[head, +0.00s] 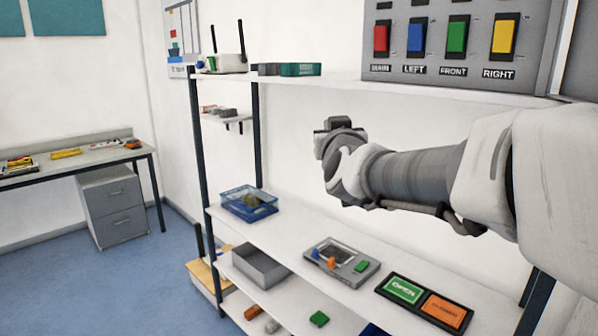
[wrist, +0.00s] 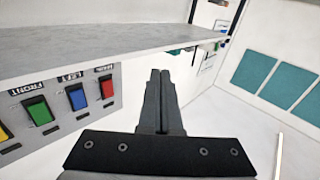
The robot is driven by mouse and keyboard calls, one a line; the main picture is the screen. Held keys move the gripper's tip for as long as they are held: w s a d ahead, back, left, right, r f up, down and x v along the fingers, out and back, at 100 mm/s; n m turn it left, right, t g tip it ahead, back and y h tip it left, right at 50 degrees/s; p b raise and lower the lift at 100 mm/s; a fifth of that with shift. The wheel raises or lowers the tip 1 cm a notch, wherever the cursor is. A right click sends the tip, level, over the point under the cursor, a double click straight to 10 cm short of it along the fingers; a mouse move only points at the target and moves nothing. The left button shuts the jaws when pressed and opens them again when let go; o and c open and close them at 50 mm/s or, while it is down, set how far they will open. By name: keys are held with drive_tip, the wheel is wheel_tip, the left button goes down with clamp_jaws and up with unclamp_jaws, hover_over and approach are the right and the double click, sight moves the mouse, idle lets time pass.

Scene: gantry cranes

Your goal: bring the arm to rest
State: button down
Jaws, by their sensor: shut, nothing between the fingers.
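My arm reaches in from the right in the head view, with my gripper (head: 333,127) in the air in front of the white wall, between the upper and middle shelves. In the wrist view my gripper (wrist: 160,75) shows its two fingers pressed together with nothing between them. The fingers touch nothing that I can see. In the head view the arm hides part of the wall and the right part of the shelf unit.
A grey switch panel (head: 456,73) with red, blue, green and yellow switches hangs at the upper right. The middle shelf (head: 300,228) carries a blue basket (head: 232,207), a grey device (head: 352,275) and an open/close button box (head: 388,292). Blue floor (head: 110,268) is clear at left.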

drive_tip(key=s+d+f+g, duration=0.2)
drive_tip(key=s+f+g, duration=0.2)
drive_tip(key=s+f, duration=0.3)
drive_tip(key=s+d+f+g, duration=0.3)
drive_tip(key=s+f, duration=0.5)
drive_tip(key=s, duration=0.6)
drive_tip(key=s+d+f+m+g, duration=0.1)
drive_tip(key=s+d+f+g, duration=0.2)
drive_tip(key=s+f+g, duration=0.3)
drive_tip(key=s+f, duration=0.1)
drive_tip(key=s, duration=0.3)
drive_tip(key=shift+s+f+h, duration=0.2)
drive_tip(key=shift+s+h, duration=0.1)
drive_tip(key=shift+s, duration=0.1)
drive_tip(key=shift+w, duration=0.1)
